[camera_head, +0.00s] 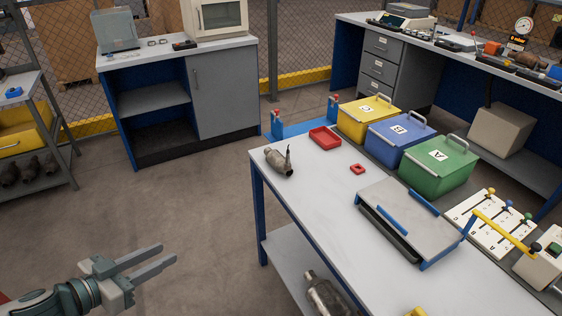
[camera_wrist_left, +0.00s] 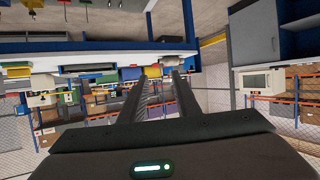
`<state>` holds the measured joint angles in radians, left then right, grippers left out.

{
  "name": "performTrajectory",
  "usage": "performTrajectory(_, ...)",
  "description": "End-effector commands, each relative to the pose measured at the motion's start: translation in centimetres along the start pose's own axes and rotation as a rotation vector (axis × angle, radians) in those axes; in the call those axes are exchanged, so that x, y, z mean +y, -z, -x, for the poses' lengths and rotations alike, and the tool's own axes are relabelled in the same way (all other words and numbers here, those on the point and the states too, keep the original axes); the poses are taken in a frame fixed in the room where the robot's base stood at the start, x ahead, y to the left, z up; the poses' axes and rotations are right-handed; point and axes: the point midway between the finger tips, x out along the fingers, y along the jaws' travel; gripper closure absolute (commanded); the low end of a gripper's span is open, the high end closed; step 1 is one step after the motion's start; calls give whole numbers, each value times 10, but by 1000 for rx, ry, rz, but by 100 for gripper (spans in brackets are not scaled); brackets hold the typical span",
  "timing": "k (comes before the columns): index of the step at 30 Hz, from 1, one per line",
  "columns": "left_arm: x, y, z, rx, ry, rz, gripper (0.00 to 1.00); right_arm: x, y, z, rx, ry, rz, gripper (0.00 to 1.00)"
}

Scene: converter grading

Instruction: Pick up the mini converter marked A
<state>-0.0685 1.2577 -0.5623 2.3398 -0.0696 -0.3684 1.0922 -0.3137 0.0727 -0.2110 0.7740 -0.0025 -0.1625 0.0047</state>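Another converter-like metal part (camera_head: 325,295) lies on the shelf below, partly cut off by the picture edge. My left gripper (camera_head: 168,253) is open and empty, out over the floor left of the table and well apart from the converter. Its two fingers also show apart in the left wrist view (camera_wrist_left: 160,82). My right gripper is not in view.
Yellow (camera_head: 368,118), blue (camera_head: 401,140) and green (camera_head: 438,166) boxes line the table's far side; the green one reads A. A red tray (camera_head: 325,138), a small red ring (camera_head: 357,169) and a grey hinged plate (camera_head: 410,213) share the tabletop. Floor between gripper and table is clear.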

Motion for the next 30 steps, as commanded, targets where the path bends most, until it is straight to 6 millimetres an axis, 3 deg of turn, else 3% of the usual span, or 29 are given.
performTrajectory(8,0,0,0,0,0,0,71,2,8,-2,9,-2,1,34)
performTrajectory(20,-9,-8,-7,0,18,1,71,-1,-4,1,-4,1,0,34)
performTrajectory(26,-45,-46,-30,-13,99,-1,71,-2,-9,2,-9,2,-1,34)
performTrajectory(30,-82,-103,-53,-48,189,5,71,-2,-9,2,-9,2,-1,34)
